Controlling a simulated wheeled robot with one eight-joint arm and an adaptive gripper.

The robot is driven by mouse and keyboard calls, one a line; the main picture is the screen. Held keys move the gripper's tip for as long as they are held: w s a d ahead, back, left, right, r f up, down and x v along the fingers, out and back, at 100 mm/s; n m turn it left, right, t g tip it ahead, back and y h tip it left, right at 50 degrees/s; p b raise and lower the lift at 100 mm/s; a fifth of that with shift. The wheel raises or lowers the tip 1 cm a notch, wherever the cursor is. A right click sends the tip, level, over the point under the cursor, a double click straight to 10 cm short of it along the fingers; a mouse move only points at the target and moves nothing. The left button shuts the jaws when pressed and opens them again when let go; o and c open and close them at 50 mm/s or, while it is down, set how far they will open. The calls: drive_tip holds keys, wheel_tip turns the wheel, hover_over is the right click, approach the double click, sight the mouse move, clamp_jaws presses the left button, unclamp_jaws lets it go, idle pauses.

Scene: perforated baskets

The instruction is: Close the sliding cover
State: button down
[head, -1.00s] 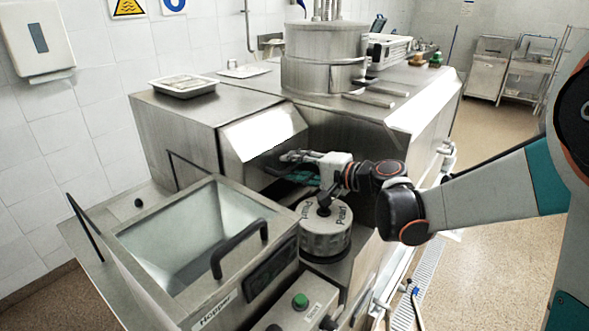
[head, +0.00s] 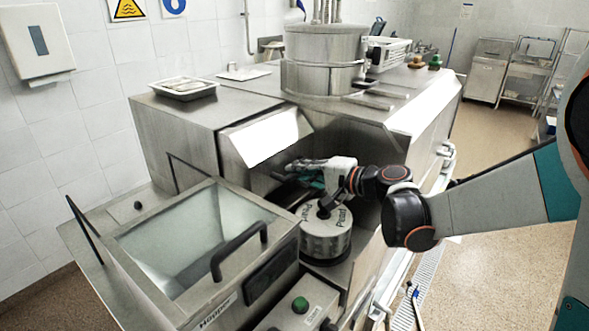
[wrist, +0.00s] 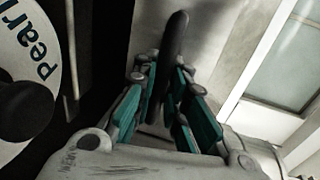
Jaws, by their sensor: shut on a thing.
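My gripper (head: 292,167) reaches left into the recess under the bright sloped metal panel (head: 265,136) of the steel machine. In the wrist view its green-padded fingers (wrist: 168,80) are shut around a dark bar-like handle (wrist: 177,32). The handle stands out in front of a smooth grey metal surface (wrist: 215,35), which seems to be the sliding cover. Its join to that surface is hidden by the fingers. In the head view the handle and most of the cover are hidden in shadow, so I cannot tell how far the cover is open.
A drum labelled "Pearl" (head: 327,243) stands close below my gripper; it also fills the wrist view's left edge (wrist: 22,65). A hopper (head: 125,238) with a black handle (head: 240,248) is at front left. A control box with a green button (head: 300,305) is in front.

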drive_tip(key=f+v, duration=0.2)
drive_tip(key=v, duration=1.1)
drive_tip(key=d+f+v, duration=0.1)
drive_tip(key=f+v, duration=0.2)
drive_tip(key=v, duration=1)
drive_tip(key=shift+s+f, duration=0.35)
drive_tip(key=shift+s+d, duration=0.1)
drive_tip(key=shift+d, duration=0.05)
drive_tip(key=c, duration=1.7)
unclamp_jaws()
drive_tip(key=shift+s+d, duration=0.1)
drive_tip(key=shift+d, duration=0.05)
drive_tip(key=shift+o, duration=0.5)
drive_tip(key=shift+s+d, duration=0.1)
drive_tip(key=shift+d, duration=0.1)
drive_tip(key=shift+a, duration=0.2)
drive_tip(key=v, duration=1.2)
